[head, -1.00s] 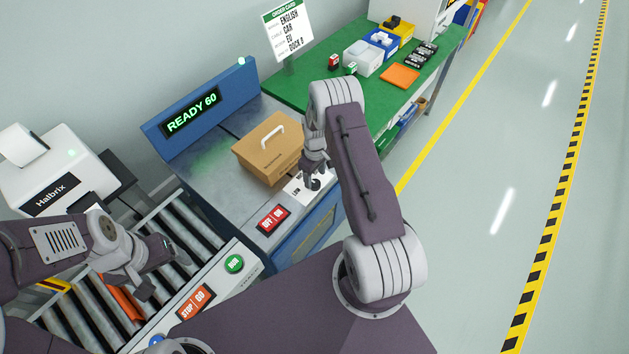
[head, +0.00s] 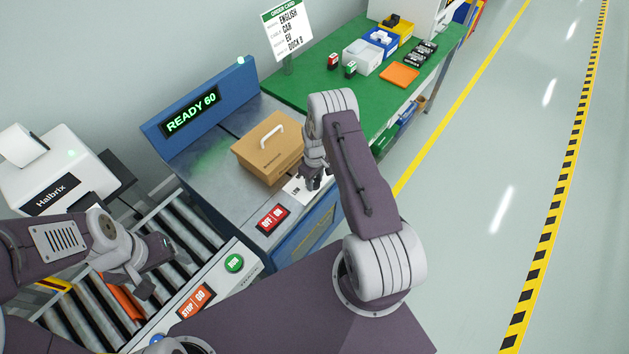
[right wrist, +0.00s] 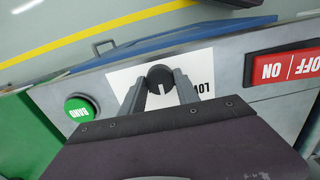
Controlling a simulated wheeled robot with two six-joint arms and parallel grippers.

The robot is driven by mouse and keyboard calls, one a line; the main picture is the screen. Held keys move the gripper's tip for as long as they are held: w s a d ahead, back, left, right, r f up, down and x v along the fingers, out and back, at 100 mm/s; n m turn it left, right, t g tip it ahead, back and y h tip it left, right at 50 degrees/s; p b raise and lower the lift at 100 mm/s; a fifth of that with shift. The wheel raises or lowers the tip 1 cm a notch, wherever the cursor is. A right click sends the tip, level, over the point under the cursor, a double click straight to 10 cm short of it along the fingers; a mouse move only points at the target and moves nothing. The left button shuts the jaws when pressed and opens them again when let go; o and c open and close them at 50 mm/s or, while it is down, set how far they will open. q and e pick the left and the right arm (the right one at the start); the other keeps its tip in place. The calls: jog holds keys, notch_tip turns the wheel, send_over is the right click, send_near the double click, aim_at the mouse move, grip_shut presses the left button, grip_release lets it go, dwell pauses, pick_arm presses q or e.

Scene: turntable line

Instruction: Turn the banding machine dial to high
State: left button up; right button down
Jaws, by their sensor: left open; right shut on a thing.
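The banding machine dial (right wrist: 160,76) is a round black knob with a white mark, on a white label plate (right wrist: 123,82). My right gripper (right wrist: 161,84) is shut on the dial, with one finger on each side. The white mark points toward the gripper's palm in the right wrist view. A partly covered "LO…" word shows upside down right of the dial; other label words are hidden. In the head view my right gripper (head: 314,183) covers the dial. My left gripper (head: 160,268) is open and empty above the roller conveyor (head: 180,235).
The banding machine's display (head: 192,112) reads READY 60. A brown carton (head: 262,158) with a white handle stands on its top, close to my right gripper. A red OFF/ON switch (head: 272,219) and green BAND button (right wrist: 80,108) flank the dial. A green table (head: 310,92) stands behind.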

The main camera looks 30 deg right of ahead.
aim_at(315, 182)
jog(key=m+b, duration=0.2)
jog(key=m, duration=0.2)
jog(key=shift+f, duration=0.15)
jog(key=shift+m+b, duration=0.95)
jog(key=shift+m, duration=1.35)
jog(key=c, duration=0.9)
grip_release()
jog(key=shift+r, duration=0.2)
notch_tip(315, 182, up, 9)
jog(key=shift+f+b, duration=0.1)
jog(key=shift+b, duration=0.4)
